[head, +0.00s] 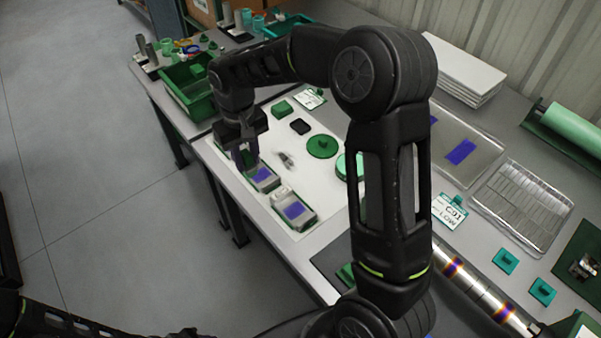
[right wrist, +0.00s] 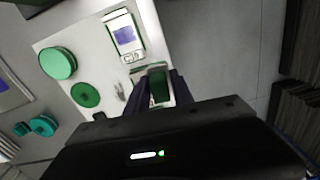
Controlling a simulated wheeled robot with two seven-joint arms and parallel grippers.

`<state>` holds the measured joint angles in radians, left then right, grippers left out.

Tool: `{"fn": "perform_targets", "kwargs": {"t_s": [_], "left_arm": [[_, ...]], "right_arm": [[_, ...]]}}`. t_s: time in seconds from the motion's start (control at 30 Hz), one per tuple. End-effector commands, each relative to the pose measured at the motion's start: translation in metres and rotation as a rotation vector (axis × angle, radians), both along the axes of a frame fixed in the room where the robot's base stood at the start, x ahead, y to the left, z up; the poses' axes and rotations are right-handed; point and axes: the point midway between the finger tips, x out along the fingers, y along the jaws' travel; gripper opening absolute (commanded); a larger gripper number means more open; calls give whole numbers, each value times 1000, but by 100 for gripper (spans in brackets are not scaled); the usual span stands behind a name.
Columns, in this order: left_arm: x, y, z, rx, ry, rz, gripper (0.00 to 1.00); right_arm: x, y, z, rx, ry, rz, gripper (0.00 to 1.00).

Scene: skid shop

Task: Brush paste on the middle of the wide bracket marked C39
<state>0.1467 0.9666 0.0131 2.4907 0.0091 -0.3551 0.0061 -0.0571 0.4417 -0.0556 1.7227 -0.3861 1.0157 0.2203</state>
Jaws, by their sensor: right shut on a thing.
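My right gripper (head: 245,158) is shut on a small green thing (right wrist: 159,90), which shows between the fingers in the right wrist view; I cannot tell if it is the brush. It hangs over the near left part of the white mat, at the far end of a green-edged holder with a grey part and a blue patch (head: 263,180). A second such holder (head: 296,212) sits nearer; one holder also shows clear of the gripper in the right wrist view (right wrist: 125,36). I can read no C39 mark. My left gripper is out of view.
A green bin (head: 190,88) stands at the far left. A C01 card (head: 449,210) stands right of my arm.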

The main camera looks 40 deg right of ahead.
Motion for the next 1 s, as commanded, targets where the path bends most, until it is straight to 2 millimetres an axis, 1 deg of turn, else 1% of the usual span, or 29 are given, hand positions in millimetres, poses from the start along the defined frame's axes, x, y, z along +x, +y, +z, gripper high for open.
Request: {"fn": "perform_targets", "kwargs": {"t_s": [0.03,0.2,0.3,0.4,0.5,0.83,1.0], "left_arm": [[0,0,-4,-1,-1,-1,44],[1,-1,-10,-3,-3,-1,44],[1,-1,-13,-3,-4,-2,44],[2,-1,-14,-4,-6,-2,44],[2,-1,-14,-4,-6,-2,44],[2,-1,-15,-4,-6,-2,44],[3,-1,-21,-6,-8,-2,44]], "right_arm": [[-5,-17,-13,0,4,-9,0],[-25,-72,-54,1,4,-9,0],[-39,-98,-74,0,4,-5,0],[-48,-113,-85,1,2,-1,0],[-52,-118,-88,0,-1,2,0],[-51,-118,-89,0,-1,3,0],[-52,-118,-99,0,0,3,0]]}}
